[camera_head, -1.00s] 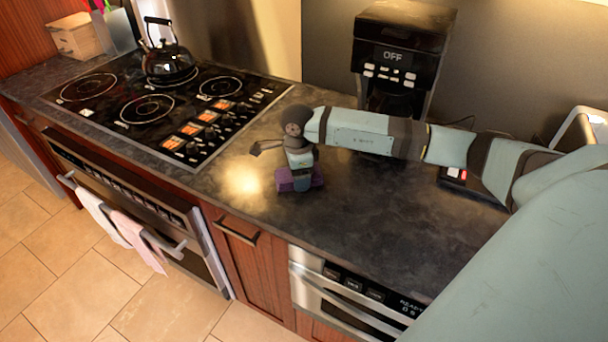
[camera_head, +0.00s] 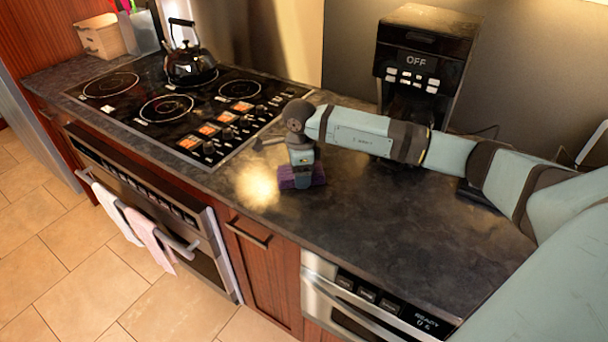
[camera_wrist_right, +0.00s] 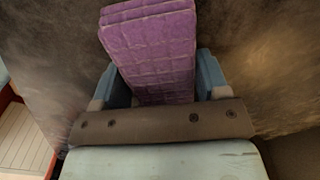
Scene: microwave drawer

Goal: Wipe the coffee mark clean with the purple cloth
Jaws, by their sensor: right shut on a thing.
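The purple cloth (camera_head: 319,175) is a thick folded block on the dark countertop (camera_head: 400,225), right of the stove. My right gripper (camera_head: 303,181) points down and is shut on it. The right wrist view shows the cloth (camera_wrist_right: 150,45) between the two blue-grey fingers (camera_wrist_right: 160,82), with its far end sticking out past them. I cannot make out a coffee mark for certain; the counter is mottled, with a bright glare patch just left of the cloth. Anything under the cloth is hidden. My left gripper is not in view.
A black cooktop (camera_head: 190,108) with a kettle (camera_head: 190,65) lies to the left. A coffee machine (camera_head: 425,60) stands behind my right arm. The counter's front edge is close, above a wooden cabinet (camera_head: 262,265) and a microwave drawer (camera_head: 370,300). Bare counter lies right of the cloth.

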